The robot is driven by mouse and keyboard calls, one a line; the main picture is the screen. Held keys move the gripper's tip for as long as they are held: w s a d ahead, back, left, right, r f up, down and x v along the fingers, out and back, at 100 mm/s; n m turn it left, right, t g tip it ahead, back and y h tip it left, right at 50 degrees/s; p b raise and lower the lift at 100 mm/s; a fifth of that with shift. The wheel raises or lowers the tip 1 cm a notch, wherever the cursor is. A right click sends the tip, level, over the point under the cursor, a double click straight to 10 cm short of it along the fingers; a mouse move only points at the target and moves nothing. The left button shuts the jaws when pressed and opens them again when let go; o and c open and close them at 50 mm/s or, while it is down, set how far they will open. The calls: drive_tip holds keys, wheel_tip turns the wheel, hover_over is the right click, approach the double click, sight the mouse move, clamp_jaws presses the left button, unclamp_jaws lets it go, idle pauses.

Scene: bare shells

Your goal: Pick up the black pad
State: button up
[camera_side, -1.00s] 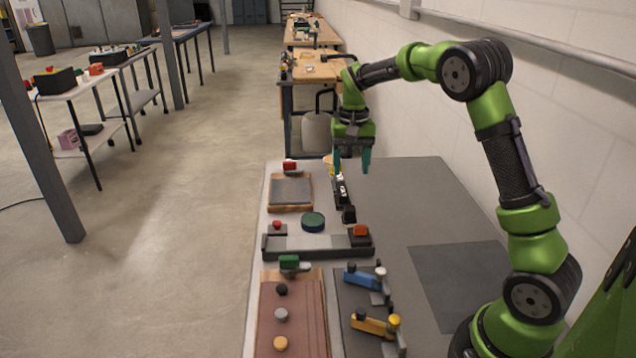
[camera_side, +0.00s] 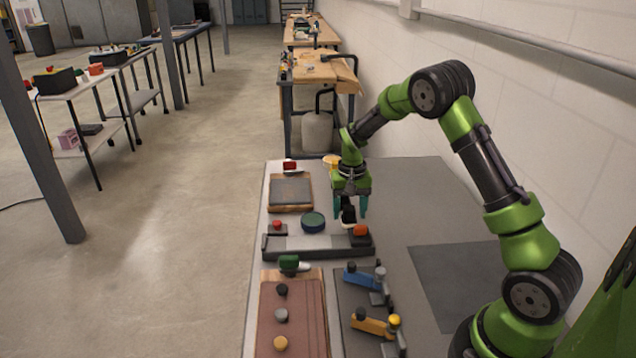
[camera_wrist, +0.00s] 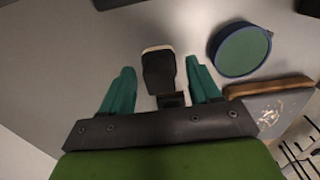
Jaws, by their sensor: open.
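The black pad (camera_wrist: 158,72) shows in the wrist view as a dark rounded block with a pale edge. It lies between the two teal fingers of my gripper (camera_wrist: 160,66), with a gap on each side. A smaller dark block (camera_wrist: 172,100) sits just below it in that view. In the side view, my gripper (camera_side: 349,212) points down over the right part of the bench strip, around a black piece (camera_side: 348,215) that looks like the pad. My gripper is open and its fingers partly hide what lies behind them.
A round green-topped tin (camera_side: 313,222) stands close to the left of my gripper. A wooden-edged board (camera_side: 290,193) is behind left. The grey mat at right is clear.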

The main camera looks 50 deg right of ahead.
sight(349, 208)
drive_tip(key=c, duration=1)
wheel_tip(349, 208, up, 10)
drive_tip(key=shift+r, duration=0.1)
drive_tip(key=shift+c, duration=0.7)
drive_tip(key=o, duration=0.5)
drive_tip(key=c, duration=0.3)
